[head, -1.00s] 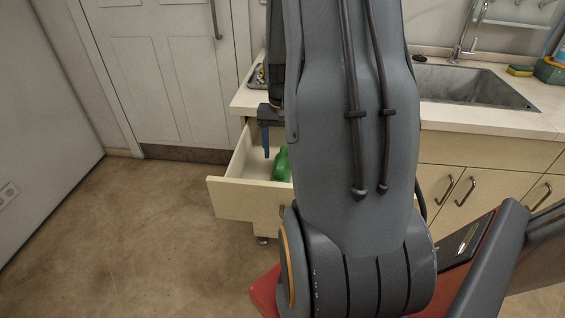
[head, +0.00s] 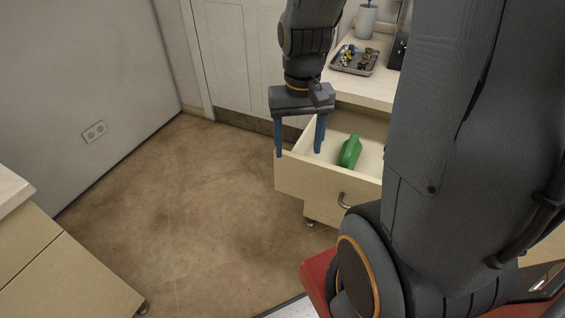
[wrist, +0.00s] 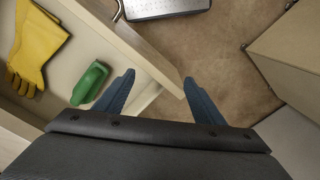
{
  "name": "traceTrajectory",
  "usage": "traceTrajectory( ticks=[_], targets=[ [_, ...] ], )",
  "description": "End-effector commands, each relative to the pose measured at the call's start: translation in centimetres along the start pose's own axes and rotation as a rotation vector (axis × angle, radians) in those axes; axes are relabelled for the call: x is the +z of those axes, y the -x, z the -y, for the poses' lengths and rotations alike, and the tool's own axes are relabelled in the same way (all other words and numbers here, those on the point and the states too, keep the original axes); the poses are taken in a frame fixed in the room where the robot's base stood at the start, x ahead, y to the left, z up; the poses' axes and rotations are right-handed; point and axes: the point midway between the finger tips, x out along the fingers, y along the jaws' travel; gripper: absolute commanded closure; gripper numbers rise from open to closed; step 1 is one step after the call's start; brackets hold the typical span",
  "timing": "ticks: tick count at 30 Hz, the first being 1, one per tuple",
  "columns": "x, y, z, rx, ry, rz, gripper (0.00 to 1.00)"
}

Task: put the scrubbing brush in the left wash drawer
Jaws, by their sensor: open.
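The wash drawer (head: 303,178) is pulled open under the counter. A green object (head: 349,152), which looks like the scrubbing brush, lies inside it on the drawer floor. In the wrist view the green brush (wrist: 90,83) shows a raised handle and lies left of my fingers. My gripper (head: 298,152) is open and empty, with its two blue fingers pointing down around the drawer's outer left corner. In the wrist view the drawer's wall (wrist: 150,55) passes between and below the fingertips (wrist: 159,78). The brush is apart from the fingers.
Yellow gloves (wrist: 38,45) lie in the drawer beside the brush. A metal tray (head: 355,60) of small items and a grey container (head: 366,20) stand on the counter. Another cabinet (head: 60,270) is at the lower left. Open floor (head: 190,200) lies between.

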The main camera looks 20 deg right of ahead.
Motion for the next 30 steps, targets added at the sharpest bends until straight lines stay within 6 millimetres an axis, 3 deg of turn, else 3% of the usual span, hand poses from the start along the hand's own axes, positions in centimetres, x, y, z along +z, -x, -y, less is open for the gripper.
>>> traceTrajectory(
  ticks=[3, 9, 30],
  targets=[
    [3.2, 0.4, 3.0, -0.002, 0.134, -0.002, 0.37],
    [6.3, 0.5, 5.0, -0.004, 0.262, -0.004, 0.37],
    [6.7, 0.4, 5.2, -0.004, 0.277, -0.003, 0.37]
  ],
)
